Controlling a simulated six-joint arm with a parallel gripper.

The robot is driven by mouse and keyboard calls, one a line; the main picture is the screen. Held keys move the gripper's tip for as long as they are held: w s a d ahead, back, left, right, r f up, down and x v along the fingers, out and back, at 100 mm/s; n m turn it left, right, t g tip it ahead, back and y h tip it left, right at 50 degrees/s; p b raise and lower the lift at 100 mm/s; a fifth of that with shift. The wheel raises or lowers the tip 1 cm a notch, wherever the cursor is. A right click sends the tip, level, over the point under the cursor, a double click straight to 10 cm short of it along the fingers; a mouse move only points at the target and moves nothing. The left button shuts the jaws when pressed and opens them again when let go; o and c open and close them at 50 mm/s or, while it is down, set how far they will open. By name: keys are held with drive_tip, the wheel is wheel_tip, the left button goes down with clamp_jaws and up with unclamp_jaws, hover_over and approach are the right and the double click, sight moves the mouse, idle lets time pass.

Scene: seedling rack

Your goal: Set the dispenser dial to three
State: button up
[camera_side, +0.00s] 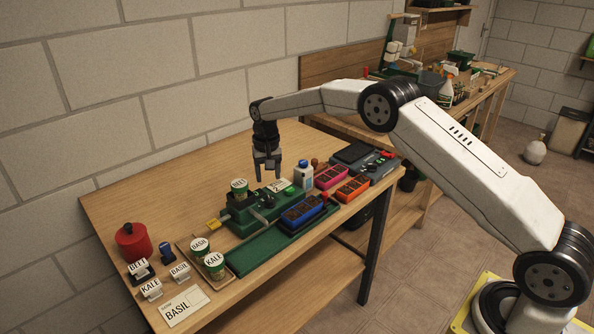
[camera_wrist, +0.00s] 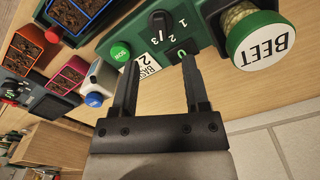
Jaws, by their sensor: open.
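The green dispenser (camera_side: 245,222) stands on the wooden bench, and its panel (camera_wrist: 207,30) shows in the wrist view. A black dial (camera_wrist: 160,22) sits on that panel with white figures printed around it. A white card (camera_wrist: 148,70) reads BASIL 2. A green SOW button (camera_wrist: 119,52) is next to it. My gripper (camera_side: 267,176) hangs above the dispenser, open and empty, apart from the dial.
Blue (camera_side: 303,211), pink (camera_side: 328,177) and orange (camera_side: 352,189) soil trays lie at the right. A white bottle (camera_side: 303,176) stands behind the blue tray. BASIL and KALE jars (camera_side: 214,263), label tags and a red canister (camera_side: 133,243) are at the left. The bench's back left is clear.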

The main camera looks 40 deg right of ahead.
sight(270, 199)
drive_tip(key=shift+f, duration=3.95)
clamp_jaws()
